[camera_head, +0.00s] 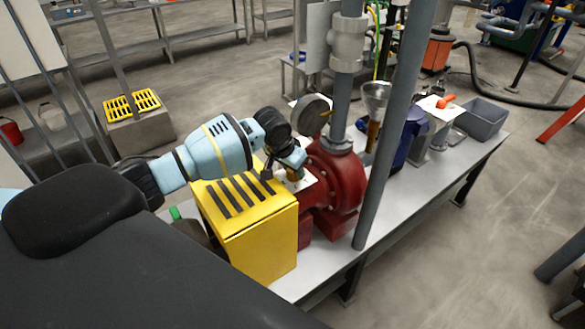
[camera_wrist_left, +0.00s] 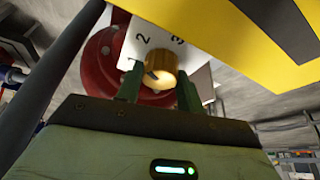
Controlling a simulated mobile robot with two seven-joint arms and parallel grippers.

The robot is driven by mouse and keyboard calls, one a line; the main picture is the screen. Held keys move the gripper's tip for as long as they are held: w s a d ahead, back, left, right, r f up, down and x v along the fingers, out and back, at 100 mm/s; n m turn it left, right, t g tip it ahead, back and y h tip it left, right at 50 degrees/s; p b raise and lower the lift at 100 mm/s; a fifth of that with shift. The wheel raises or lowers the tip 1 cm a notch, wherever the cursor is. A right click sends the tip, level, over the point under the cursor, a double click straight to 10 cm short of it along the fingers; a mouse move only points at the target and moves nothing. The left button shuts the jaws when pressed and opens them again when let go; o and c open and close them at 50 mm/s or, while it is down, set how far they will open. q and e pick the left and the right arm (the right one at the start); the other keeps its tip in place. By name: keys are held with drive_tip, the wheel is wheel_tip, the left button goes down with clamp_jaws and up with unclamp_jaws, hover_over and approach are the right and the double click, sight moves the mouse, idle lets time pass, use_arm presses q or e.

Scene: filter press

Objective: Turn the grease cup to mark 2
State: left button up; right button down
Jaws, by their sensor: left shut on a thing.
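The grease cup (camera_wrist_left: 161,66) is a small brass-coloured cylinder in front of a white plate (camera_wrist_left: 138,40) with the black numbers 2 and 3. In the left wrist view the 2 is at the cup's upper left and the 3 at its upper right. My left gripper (camera_wrist_left: 159,92) has its two green fingers on either side of the cup and is shut on it. In the head view my left gripper (camera_head: 287,168) is at the red pump (camera_head: 340,182), and the cup (camera_head: 293,174) shows only in part. I cannot tell exactly which mark the cup points to. My right gripper is not in view.
A yellow slotted guard (camera_head: 262,235) stands just beside the gripper and crosses the top right of the wrist view. A grey pipe (camera_head: 385,130) rises in front of the pump. A funnel (camera_head: 376,95) and a grey bin (camera_head: 482,118) stand farther along the bench.

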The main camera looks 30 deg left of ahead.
use_arm(q)
drive_tip(key=o, duration=1)
drive_tip(key=v, duration=0.7)
drive_tip(key=shift+s+r, duration=0.15)
drive_tip(key=shift+r, duration=0.25)
